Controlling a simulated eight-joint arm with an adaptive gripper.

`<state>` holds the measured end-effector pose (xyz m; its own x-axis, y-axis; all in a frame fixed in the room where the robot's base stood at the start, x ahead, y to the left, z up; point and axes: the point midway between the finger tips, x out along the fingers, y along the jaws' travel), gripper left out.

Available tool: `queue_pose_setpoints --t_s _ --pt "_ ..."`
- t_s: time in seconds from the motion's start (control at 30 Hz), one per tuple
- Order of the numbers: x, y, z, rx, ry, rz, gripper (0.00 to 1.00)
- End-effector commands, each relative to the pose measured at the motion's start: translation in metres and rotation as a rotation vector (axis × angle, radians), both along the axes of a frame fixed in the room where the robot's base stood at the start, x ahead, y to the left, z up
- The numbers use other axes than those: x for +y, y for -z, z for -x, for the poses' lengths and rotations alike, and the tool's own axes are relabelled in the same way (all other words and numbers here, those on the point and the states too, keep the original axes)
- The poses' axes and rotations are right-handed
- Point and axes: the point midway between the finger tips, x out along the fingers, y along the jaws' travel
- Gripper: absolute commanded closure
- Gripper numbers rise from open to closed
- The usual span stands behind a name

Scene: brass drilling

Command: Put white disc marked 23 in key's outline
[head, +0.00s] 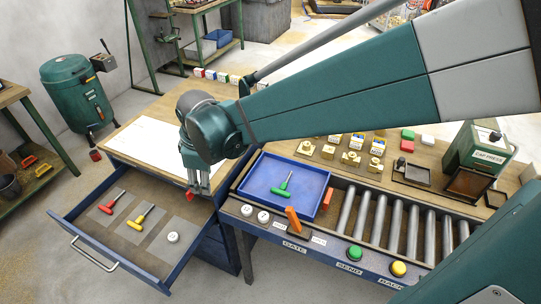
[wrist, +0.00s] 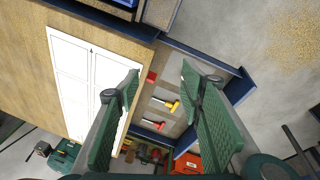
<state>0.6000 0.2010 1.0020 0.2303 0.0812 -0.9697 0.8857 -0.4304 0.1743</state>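A white disc (head: 173,237) lies on the right grey mat in the open drawer (head: 122,262). Two more white discs (head: 247,210) (head: 263,217) sit on the blue bench front, left of the orange lever. I cannot read a 23 on any of them. In the drawer, a red T-key (head: 112,202) and a yellow T-key (head: 142,216) lie on grey mats; both show in the wrist view (wrist: 152,124) (wrist: 168,104). A green T-key (head: 284,186) lies in the blue tray (head: 262,172). My gripper (head: 197,190) is above the drawer's right back corner, its fingers (wrist: 161,70) apart and seemingly empty.
A white panelled sheet (head: 152,141) covers the desk top behind the drawer. Brass parts (head: 349,158) stand behind. A small red piece (head: 190,194) shows near my fingers.

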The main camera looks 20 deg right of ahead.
Motion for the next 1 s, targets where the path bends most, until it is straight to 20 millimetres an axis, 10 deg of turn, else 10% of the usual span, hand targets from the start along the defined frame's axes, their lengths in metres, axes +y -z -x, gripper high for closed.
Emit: queue_pose_setpoints --t_s 1.0 --pt "-0.141 -0.075 0.097 -0.184 0.674 -0.226 0.62"
